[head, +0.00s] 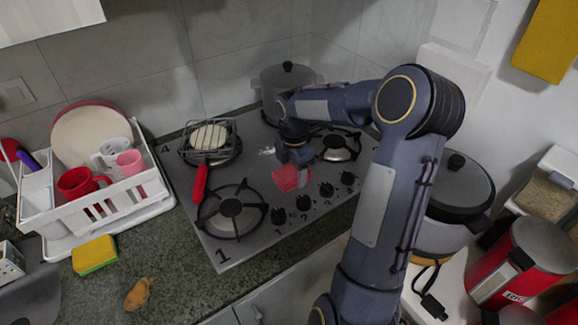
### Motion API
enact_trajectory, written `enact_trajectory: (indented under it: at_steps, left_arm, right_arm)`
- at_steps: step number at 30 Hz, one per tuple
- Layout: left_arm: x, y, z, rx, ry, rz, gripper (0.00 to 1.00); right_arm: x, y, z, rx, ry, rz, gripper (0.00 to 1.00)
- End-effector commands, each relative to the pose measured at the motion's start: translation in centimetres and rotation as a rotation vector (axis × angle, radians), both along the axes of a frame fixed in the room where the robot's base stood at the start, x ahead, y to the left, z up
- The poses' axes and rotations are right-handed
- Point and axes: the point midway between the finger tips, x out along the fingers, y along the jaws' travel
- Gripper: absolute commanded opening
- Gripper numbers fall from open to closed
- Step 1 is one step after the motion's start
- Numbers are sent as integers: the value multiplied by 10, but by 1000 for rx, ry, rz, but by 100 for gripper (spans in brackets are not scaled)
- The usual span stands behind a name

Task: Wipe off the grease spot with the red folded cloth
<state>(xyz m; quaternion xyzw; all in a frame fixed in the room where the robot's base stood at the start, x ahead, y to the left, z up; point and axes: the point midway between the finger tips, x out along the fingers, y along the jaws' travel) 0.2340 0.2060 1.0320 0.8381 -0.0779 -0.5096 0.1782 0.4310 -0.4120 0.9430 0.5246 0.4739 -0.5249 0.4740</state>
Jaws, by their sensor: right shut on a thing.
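The red folded cloth (286,178) is on or just above the steel hob (252,196), between the front-left burner and the knobs. My right gripper (294,164) points down and is shut on the cloth. A small whitish mark (267,151), which looks like the grease spot, shows on the hob just behind and left of the gripper. The cloth and the mark look apart. I cannot tell whether the cloth touches the hob. My left gripper is not in view.
A grill basket with a red handle (200,184) lies over the back-left burner. A grey pot (287,78) stands behind my arm. Knobs (304,203) line the hob's front right. A dish rack (97,211), a sponge (94,254) and a cooker (452,190) flank the hob.

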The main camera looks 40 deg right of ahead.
Motion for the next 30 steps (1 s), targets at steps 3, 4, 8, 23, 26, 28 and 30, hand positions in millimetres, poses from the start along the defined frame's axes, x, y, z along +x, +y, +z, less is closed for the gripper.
enact_trajectory:
  at_steps: [3, 4, 8, 23, 26, 28, 30]
  left_arm:
    - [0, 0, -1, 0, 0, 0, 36]
    - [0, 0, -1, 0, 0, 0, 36]
    - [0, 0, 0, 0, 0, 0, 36]
    - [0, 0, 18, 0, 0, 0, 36]
    - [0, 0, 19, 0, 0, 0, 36]
    - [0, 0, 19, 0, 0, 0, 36]
    - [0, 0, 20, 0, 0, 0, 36]
  right_arm:
    - [-9, 1, -1, -1, 1, -1, 40]
    - [-11, 1, -1, 0, 1, -1, 40]
    - [-13, 1, 0, 0, 0, 0, 40]
    - [16, -1, 2, 1, 1, 1, 40]
    - [21, -2, 2, 1, 1, 1, 40]
    - [22, -2, 1, 1, 1, 1, 40]
    - [25, -2, 2, 1, 1, 1, 40]
